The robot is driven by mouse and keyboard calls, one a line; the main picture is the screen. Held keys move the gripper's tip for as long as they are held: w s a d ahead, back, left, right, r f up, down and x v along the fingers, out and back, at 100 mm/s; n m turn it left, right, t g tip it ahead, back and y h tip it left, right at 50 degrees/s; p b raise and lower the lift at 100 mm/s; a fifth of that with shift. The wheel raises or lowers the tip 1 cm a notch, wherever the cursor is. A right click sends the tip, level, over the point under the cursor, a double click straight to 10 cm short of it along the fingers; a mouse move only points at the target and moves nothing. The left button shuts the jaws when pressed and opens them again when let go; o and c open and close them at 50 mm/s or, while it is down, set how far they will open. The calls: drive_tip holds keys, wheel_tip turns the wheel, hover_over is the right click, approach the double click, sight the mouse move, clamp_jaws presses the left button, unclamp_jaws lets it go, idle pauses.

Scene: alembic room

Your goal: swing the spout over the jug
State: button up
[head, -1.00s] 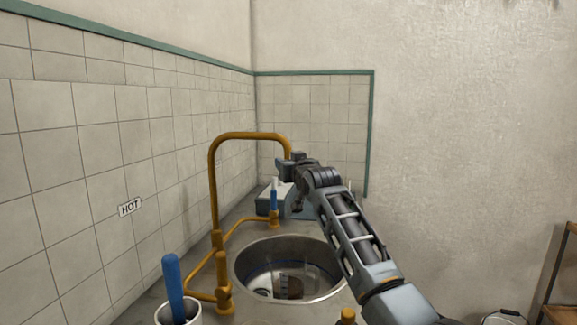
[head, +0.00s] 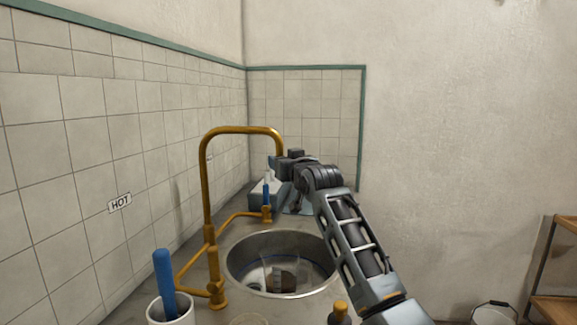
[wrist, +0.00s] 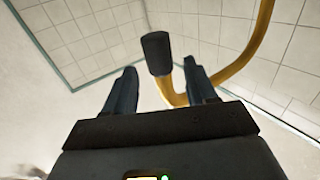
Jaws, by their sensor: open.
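The brass spout (head: 240,130) rises at the left of the sink and arches right, its end hanging near my gripper. In the wrist view, the spout's brass pipe (wrist: 250,52) curves behind my fingers and its dark end piece (wrist: 157,52) shows between and beyond the fingertips. My gripper (head: 277,164) is open at the spout's end; in the wrist view, its two fingers (wrist: 160,84) are spread. I cannot tell whether either finger touches the spout. A clear vessel, apparently the jug (head: 272,268), stands in the round steel sink (head: 236,264), below the spout.
A dark bottle with a brass cap (head: 340,309) stands at the front right. The tiled wall (head: 70,190) borders the left.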

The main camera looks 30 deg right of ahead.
drive_tip(key=shift+s+a, duration=0.15)
drive_tip(key=shift+s, duration=0.9)
drive_tip(key=shift+s+a, duration=0.1)
drive_tip(key=shift+s, duration=0.9)
